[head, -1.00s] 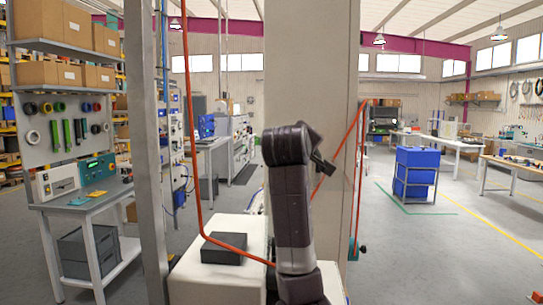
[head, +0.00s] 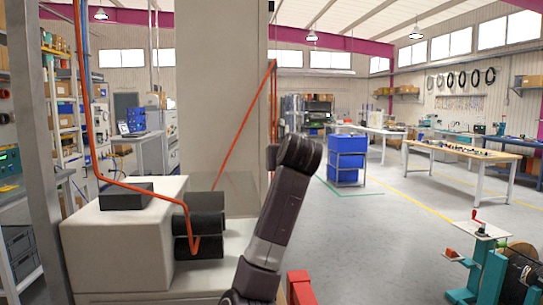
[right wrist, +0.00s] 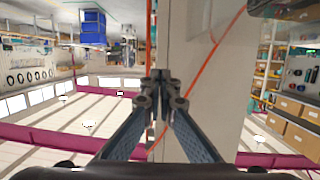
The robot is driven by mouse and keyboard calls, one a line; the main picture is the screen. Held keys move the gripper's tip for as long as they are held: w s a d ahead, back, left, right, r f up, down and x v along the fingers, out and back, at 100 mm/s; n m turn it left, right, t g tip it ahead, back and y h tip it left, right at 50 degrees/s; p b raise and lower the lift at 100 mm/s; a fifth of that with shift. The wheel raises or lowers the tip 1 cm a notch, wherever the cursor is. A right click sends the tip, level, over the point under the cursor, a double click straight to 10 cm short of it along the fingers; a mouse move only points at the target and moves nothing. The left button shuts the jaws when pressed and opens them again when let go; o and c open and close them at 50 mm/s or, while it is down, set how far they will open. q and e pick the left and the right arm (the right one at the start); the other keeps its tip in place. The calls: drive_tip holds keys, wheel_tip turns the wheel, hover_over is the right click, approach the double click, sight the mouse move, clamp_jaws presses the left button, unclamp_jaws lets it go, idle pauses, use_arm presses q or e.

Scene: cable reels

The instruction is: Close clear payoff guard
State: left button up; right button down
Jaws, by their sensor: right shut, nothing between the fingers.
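A faint clear panel (head: 238,190), apparently the payoff guard, stands behind the black rollers (head: 206,222) on the cream machine (head: 120,235). Its edges are hard to see, and I cannot tell how far open it is. My right arm rises in front of the machine's right side in the head view; its fingers cannot be made out there. In the right wrist view, which is upside down, my right gripper (right wrist: 160,77) is shut and empty, with an orange cable (right wrist: 200,75) and the beige column behind it. My left gripper is not in view.
The orange cable (head: 92,130) runs down to the rollers and up along the column (head: 222,85). A grey post (head: 58,190) stands at left. A teal reel stand (head: 485,262) is at lower right. Open floor lies beyond my right arm.

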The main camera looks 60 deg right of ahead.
wheel_tip(320, 180, down, 9)
drive_tip(key=m+b, duration=0.1)
drive_tip(key=b, duration=0.4)
drive_tip(key=shift+s+d+f+m+t, duration=0.2)
drive_tip(key=shift+s+m+t, duration=0.1)
drive_tip(key=shift+m, duration=0.1)
drive_tip(key=shift+r, duration=0.1)
